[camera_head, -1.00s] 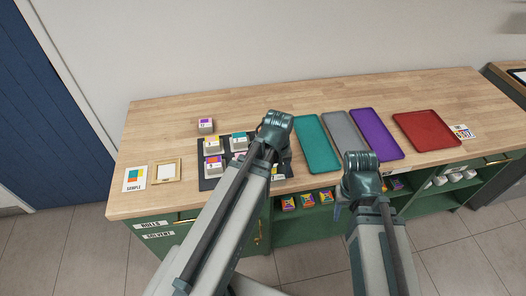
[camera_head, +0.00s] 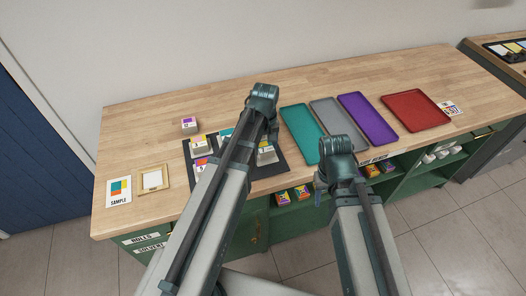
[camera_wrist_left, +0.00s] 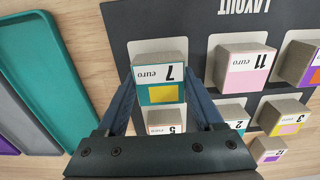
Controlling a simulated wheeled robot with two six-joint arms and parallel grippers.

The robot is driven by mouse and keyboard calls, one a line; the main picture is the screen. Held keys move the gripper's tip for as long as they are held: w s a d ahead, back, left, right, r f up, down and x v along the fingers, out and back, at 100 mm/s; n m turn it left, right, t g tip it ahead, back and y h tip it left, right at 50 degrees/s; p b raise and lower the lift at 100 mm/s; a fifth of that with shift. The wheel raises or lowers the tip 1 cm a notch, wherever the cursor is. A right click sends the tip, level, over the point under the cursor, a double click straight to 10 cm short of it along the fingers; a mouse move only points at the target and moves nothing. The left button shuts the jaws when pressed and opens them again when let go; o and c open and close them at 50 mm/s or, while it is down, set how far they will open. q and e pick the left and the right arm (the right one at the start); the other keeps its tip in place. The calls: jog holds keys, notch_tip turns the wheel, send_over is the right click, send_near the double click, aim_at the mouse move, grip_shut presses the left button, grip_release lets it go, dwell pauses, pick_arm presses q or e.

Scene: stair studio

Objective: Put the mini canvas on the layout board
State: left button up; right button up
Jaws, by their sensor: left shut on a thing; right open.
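My left gripper (camera_wrist_left: 173,98) is shut on a small block-like mini canvas marked 7 euro (camera_wrist_left: 160,78), with a teal and yellow face. It is over the front right part of the dark layout board (camera_wrist_left: 160,20), at a pale slot; whether the block touches the board I cannot tell. In the head view my left gripper (camera_head: 271,132) hangs over the right side of the board, partly hidden by its own wrist. My right gripper (camera_head: 319,196) is open and empty in front of the counter's front edge.
Other blocks, such as 11 euro (camera_wrist_left: 245,70) and 5 euro (camera_wrist_left: 165,121), stand on the board close by. A purple-marked block (camera_head: 189,125) stands behind it. A teal tray (camera_head: 303,133) lies to the right. A sample card (camera_head: 118,191) and frame (camera_head: 153,179) lie left.

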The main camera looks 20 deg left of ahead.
aim_at(265, 146)
pick_arm(q)
jog(key=shift+f, duration=0.7)
jog(key=shift+r, duration=0.15)
pick_arm(e)
jog(key=shift+a+f, duration=0.15)
jog(key=shift+f, duration=0.35)
jog(key=shift+f, duration=0.1)
pick_arm(q)
jog(key=o, duration=1.5)
notch_tip(265, 146, up, 12)
jog(key=p, duration=1.2)
jog(key=s+d+m, duration=0.3)
jog(key=s, duration=0.1)
jog(key=s+d+m, duration=0.4)
jog(key=s, duration=0.1)
jog(key=s+d+m+y, duration=0.1)
jog(key=s+d+m, duration=0.2)
jog(key=s, duration=0.2)
jog(key=shift+s+d+m, duration=0.2)
jog(key=shift+d+m, duration=0.05)
jog(key=shift+m, duration=0.05)
pick_arm(e)
notch_tip(265, 146, up, 12)
